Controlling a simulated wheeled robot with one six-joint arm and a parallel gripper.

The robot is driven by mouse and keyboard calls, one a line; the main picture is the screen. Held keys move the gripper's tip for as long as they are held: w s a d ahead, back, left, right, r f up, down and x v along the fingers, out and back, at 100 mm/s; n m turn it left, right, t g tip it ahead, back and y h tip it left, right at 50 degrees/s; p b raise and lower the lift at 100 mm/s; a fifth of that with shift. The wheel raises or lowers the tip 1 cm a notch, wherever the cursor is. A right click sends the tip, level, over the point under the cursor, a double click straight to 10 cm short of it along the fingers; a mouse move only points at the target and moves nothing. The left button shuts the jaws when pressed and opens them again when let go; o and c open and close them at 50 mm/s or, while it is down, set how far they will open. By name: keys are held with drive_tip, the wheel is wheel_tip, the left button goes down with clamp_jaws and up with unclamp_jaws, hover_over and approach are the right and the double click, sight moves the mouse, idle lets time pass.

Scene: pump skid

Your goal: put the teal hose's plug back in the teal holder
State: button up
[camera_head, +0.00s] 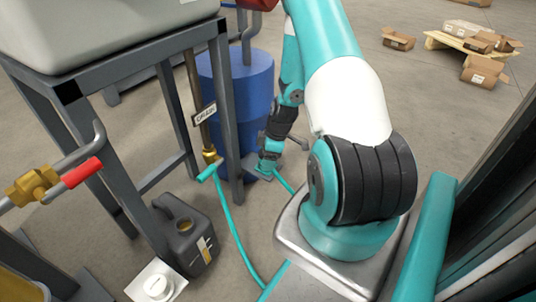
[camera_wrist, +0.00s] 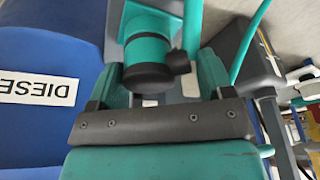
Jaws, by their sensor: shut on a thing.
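My gripper (camera_head: 268,165) is low beside the blue drum, at the end of my teal arm. In the wrist view my gripper (camera_wrist: 157,80) has its fingers on either side of a teal plug with a black collar (camera_wrist: 150,55), and it is shut on that plug. The teal hose (camera_wrist: 250,40) curves at the upper right of the wrist view. In the head view the teal hose (camera_head: 240,245) hangs from the brass fitting and runs down past my base; a short teal length also shows beside my gripper. I cannot make out the teal holder clearly in either view.
The blue drum (camera_head: 250,85) stands close behind my gripper; its DIESEL label (camera_wrist: 38,90) shows in the wrist view. A grey steel frame (camera_head: 222,110) is just left. A dark jug (camera_head: 185,235) stands on the floor. Cartons and a pallet (camera_head: 455,43) are far right.

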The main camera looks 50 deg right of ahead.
drive_tip(key=o, duration=1.1)
drive_tip(key=p+v, duration=0.8)
drive_tip(key=v, duration=0.9)
drive_tip(key=shift+r+p, duration=0.2)
drive_tip(key=shift+p, duration=0.2)
